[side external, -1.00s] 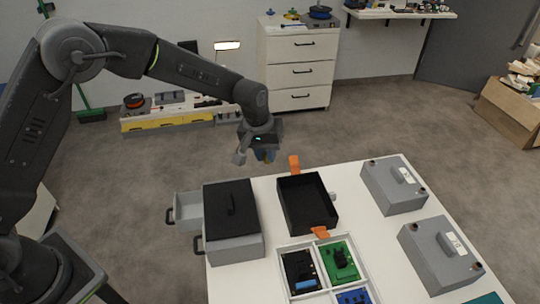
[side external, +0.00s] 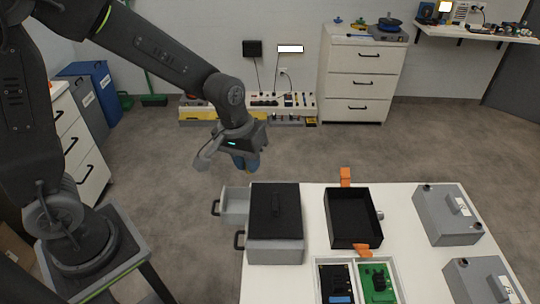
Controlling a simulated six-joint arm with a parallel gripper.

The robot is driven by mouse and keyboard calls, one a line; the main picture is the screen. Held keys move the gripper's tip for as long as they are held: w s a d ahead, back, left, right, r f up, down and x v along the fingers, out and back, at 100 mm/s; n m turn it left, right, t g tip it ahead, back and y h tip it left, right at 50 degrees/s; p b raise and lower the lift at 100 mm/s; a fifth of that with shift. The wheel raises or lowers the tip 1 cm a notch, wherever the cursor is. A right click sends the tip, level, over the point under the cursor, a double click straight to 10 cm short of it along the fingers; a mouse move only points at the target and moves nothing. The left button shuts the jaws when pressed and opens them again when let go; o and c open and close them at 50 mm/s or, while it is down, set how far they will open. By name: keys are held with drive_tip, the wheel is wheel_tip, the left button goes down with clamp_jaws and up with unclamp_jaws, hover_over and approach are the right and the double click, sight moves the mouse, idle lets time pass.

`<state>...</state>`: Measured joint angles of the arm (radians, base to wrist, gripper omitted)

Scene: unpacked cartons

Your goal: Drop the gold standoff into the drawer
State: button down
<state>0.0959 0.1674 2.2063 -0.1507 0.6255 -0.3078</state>
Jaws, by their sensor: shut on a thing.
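My gripper (side external: 246,165) points down, with blue fingers, and hangs in the air above and behind the open drawer, apart from it. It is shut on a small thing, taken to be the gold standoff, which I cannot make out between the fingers. The grey drawer (side external: 236,204) is pulled out to the left from a grey drawer unit (side external: 277,250) with a black top, at the table's left edge. A second handle shows below it, on a drawer that looks shut. What lies in the open drawer cannot be seen.
A black open tray (side external: 353,240) with orange tabs stands right of the drawer unit. A white divided tray (side external: 394,279) with circuit boards is in front. Grey lidded boxes (side external: 446,221) stand at the right of the white table. Space around the gripper is clear.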

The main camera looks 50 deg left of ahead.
drive_tip(key=shift+s+f, duration=0.15)
drive_tip(key=shift+f, duration=0.1)
hover_over(253, 195)
drive_tip(key=shift+s+a+f, duration=0.15)
drive_tip(key=shift+s+f, duration=0.05)
drive_tip(key=shift+f, duration=1.2)
drive_tip(key=shift+s+a+f, duration=0.1)
drive_tip(key=shift+s+f, duration=0.1)
drive_tip(key=shift+f, duration=1.15)
drive_tip(key=c, duration=1)
unclamp_jaws()
drive_tip(key=r, duration=0.4)
drive_tip(key=s+a+r, duration=0.1)
drive_tip(key=r, duration=0.4)
drive_tip(key=s+r, duration=0.1)
drive_tip(key=r, duration=0.3)
drive_tip(key=shift+a+r, duration=0.2)
drive_tip(key=shift+r, duration=0.15)
